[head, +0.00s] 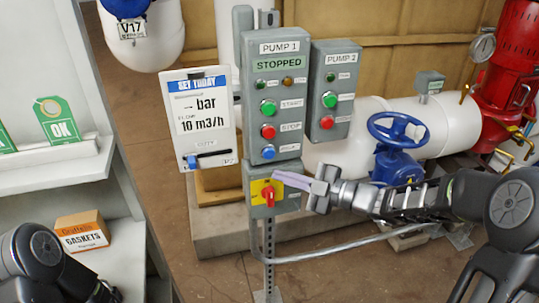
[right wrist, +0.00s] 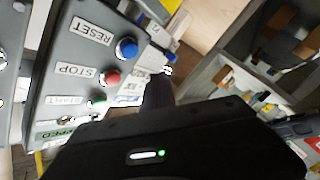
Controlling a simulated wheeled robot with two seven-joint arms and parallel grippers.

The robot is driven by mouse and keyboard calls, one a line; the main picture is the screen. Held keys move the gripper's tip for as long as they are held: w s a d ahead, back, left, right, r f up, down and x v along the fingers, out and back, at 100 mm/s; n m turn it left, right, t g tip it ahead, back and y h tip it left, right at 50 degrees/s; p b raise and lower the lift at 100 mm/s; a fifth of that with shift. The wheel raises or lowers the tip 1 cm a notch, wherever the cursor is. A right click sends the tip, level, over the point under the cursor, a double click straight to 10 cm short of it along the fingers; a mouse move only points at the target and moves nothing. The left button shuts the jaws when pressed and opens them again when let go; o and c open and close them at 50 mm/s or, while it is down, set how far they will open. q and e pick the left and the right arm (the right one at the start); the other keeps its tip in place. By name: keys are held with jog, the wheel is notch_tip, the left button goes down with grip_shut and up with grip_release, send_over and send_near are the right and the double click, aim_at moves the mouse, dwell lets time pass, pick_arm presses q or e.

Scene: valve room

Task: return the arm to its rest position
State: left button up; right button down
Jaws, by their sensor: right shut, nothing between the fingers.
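My right arm (head: 420,197) reaches in from the right in the head view. Its gripper (head: 284,179) is shut and empty, with the fingers pointing left just beside the red rotary switch (head: 268,195) on its yellow plate. I cannot tell whether the fingertips touch the switch box. In the right wrist view the dark shut fingers (right wrist: 158,94) point towards the panel's button side. My left arm (head: 40,255) shows only in part at the lower left of the head view; its gripper is out of sight.
The PUMP 1 panel (head: 279,75) reads STOPPED, and the PUMP 2 panel (head: 337,65) stands beside it. A blue valve wheel (head: 397,130) rises behind my right forearm. A shelf (head: 60,178) with a GASKETS box (head: 82,236) is at the left. Some floor (head: 200,265) is clear.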

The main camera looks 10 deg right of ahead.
jog(key=w+d+f+m+t+h, duration=0.2)
jog(key=w+d+f+m+h, duration=0.15)
jog(key=f+m+h, duration=0.35)
jog(key=s+f+m+g+h, duration=0.1)
jog(key=s+f+m, duration=0.15)
jog(key=f, duration=0.35)
jog(key=s+a+f+m+g, duration=0.1)
jog(key=s+f+m, duration=0.1)
jog(key=f+m, duration=0.3)
jog(key=s+f+m+g+h, duration=0.1)
jog(key=s+f+m+g, duration=0.15)
jog(key=f, duration=0.35)
jog(key=s+a+f+m+g, duration=0.1)
jog(key=s+a+f+g, duration=0.1)
jog(key=s+f, duration=0.3)
jog(key=s+a+f+m+g, duration=0.2)
jog(key=s+a+f, duration=0.3)
jog(key=s, duration=0.7)
jog(key=s+a+f+m+g, duration=0.1)
jog(key=s+a+f+g, duration=0.3)
jog(key=s, duration=0.5)
jog(key=x, duration=0.2)
jog(key=shift+s+f, duration=0.15)
jog(key=shift+f, duration=0.25)
